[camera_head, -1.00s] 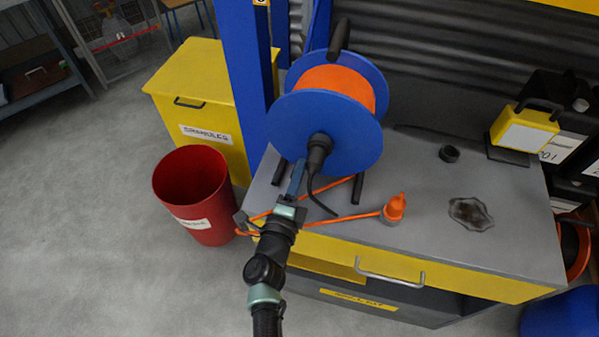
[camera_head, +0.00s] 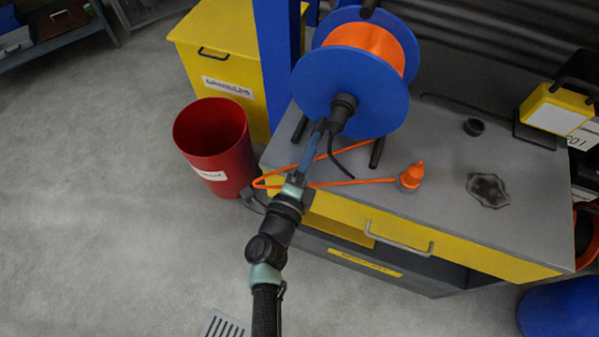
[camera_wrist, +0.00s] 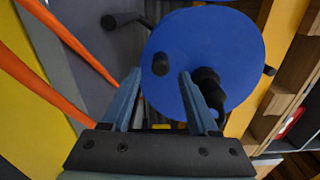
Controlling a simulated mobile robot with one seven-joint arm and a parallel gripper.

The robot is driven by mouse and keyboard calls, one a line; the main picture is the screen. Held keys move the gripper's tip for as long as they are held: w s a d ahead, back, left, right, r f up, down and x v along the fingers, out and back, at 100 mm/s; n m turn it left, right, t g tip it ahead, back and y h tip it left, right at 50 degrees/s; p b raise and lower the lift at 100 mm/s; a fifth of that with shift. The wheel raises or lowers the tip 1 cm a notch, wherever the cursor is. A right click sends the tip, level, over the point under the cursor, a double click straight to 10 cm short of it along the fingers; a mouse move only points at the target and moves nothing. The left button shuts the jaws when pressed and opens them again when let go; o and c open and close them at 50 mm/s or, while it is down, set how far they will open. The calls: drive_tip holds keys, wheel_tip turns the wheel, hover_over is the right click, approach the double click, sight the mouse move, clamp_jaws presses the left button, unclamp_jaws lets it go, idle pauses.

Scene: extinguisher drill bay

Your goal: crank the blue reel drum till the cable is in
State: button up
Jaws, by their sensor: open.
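The blue reel drum (camera_head: 350,80), wound with orange cable (camera_head: 370,42), stands on the grey bench top. A black fitting with a black lead hangs at its face. Loose orange cable (camera_head: 322,184) runs from under the drum past the bench's front edge and back to an orange plug (camera_head: 411,175). My gripper (camera_head: 317,132) is open close to the lower left of the drum's face. In the wrist view, a black knob (camera_wrist: 160,64) on the blue face appears between and beyond my open fingertips (camera_wrist: 160,80). I cannot tell whether they touch it.
A red bin (camera_head: 215,140) and a yellow granules box (camera_head: 225,60) stand left. Grey floor is clear at the lower left.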

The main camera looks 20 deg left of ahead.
drive_tip(key=s, duration=0.7)
drive_tip(key=shift+s, duration=0.4)
drive_tip(key=shift+d, duration=0.1)
